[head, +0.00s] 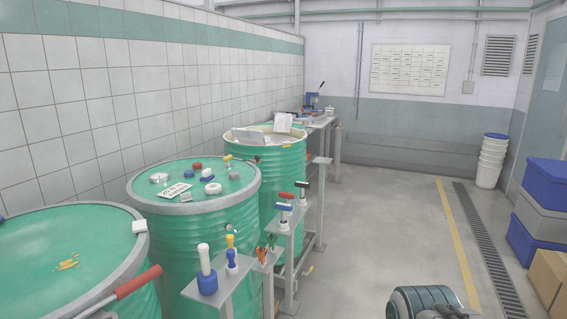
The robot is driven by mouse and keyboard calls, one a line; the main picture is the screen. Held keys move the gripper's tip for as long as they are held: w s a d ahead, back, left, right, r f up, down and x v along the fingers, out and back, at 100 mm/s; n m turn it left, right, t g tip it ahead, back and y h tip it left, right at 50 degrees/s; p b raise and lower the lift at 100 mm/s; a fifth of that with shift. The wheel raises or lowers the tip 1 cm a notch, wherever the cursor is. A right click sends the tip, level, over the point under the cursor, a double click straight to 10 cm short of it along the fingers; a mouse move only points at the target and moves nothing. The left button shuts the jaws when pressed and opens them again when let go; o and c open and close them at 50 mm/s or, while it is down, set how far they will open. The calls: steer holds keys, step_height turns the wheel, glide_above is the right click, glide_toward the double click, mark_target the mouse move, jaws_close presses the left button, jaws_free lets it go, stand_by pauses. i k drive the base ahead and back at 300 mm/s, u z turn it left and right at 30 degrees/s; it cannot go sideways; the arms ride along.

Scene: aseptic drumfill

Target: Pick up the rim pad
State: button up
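A small white block-like pad (139,227) rests on the grey rim of the nearest green drum (62,240), at the rim's right side. It looks like the rim pad, though its details are too small to confirm. Nothing touches it from above. My gripper's fingers are not in view.
A red-handled tool (138,283) crosses the near drum's front rim. A second green drum (190,250) carries caps and small parts. A third drum (262,150) stands behind. Narrow shelves (222,290) with handled tools stand right of the drums.

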mark_target(207, 174)
steer(key=z, duration=0.35)
steer(key=i, duration=1.6)
steer(key=u, duration=0.5)
steer(key=i, duration=1)
steer(key=u, duration=0.95)
